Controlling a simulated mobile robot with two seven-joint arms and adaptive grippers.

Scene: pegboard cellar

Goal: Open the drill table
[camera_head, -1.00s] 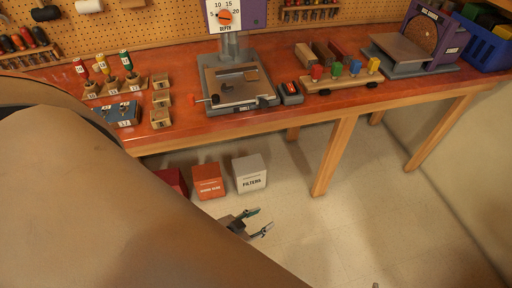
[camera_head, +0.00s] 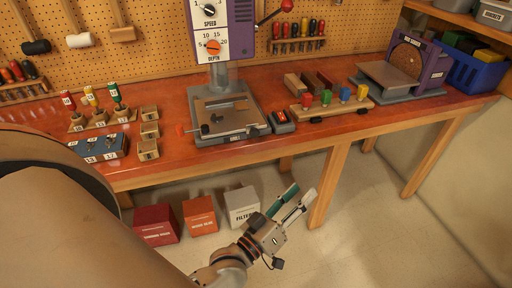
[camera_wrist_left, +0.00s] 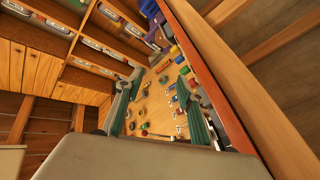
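The drill press (camera_head: 222,32) stands on the red bench with its purple head and dials above. Its grey drill table (camera_head: 228,114) lies below the head, with dark slots in its top. A small red-tipped handle (camera_head: 181,130) sticks out at the table's left front. My left gripper (camera_head: 297,197) is in front of the bench, below its front edge and to the right of the drill table, apart from it. Its fingers are spread and empty. The left wrist view also shows the two fingers (camera_wrist_left: 157,118) apart with nothing between them. My right gripper is not in view.
On the bench are numbered screwdrivers in a stand (camera_head: 103,120), a blue box (camera_head: 98,147), a small red-buttoned box (camera_head: 283,121), a rack of coloured pieces (camera_head: 332,106) and a sander (camera_head: 405,70). Boxes, including a white one (camera_head: 242,205), sit under the bench. A bench leg (camera_head: 328,185) stands near the gripper.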

